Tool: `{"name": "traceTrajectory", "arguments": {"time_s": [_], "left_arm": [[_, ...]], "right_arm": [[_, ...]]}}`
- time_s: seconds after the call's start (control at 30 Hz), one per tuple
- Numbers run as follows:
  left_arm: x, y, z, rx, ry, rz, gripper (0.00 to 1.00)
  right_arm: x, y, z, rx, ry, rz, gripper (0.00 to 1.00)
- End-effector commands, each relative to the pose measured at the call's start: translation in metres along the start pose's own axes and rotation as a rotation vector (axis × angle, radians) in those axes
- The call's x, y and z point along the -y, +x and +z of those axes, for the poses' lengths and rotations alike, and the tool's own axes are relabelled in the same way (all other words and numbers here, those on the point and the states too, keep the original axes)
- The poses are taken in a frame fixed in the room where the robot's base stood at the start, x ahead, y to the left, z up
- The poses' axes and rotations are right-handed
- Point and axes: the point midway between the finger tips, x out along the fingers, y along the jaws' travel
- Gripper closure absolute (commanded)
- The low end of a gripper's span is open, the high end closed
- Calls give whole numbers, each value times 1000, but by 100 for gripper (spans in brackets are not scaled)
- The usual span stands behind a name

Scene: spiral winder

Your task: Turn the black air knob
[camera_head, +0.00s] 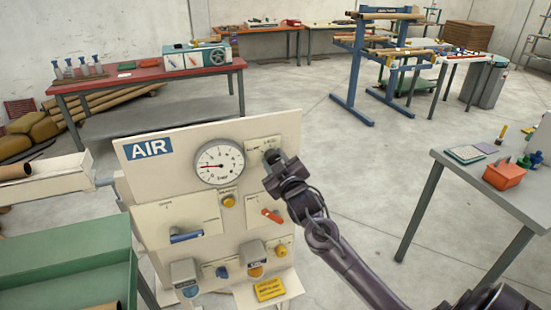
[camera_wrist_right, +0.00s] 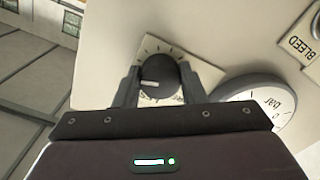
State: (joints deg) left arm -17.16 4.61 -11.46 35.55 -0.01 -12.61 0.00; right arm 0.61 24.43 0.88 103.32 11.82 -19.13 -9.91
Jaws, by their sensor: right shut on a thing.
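The black air knob (camera_wrist_right: 158,75) is a round dark knob with a pale pointer mark on a scale plate. It sits on the cream AIR panel (camera_head: 130,180), at the upper right, beside the round pressure gauge (camera_head: 219,165). My right gripper (camera_wrist_right: 158,82) has its two fingers on either side of the knob and is shut on it. In the head view my right gripper (camera_head: 275,160) reaches the panel's upper right corner and covers most of the knob. The gauge needle points left. My left gripper is not in view.
The panel also carries a blue handle (camera_head: 186,236), a red handle (camera_head: 271,216), yellow buttons (camera_head: 228,201) and a yellow tag (camera_head: 269,289). A green bin (camera_head: 65,250) stands at left. A grey table (camera_head: 450,165) with an orange box (camera_head: 504,175) stands at right.

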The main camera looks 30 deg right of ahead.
Motion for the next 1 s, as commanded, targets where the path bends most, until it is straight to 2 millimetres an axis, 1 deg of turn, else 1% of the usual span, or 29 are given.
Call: {"name": "traceTrajectory", "arguments": {"time_s": [0.1, 1.0], "left_arm": [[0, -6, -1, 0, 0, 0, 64], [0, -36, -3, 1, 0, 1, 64]], "right_arm": [[0, 0, -1, 3, 116, -1, 86], [2, 0, -2, 2, 971, 1, 86]]}}
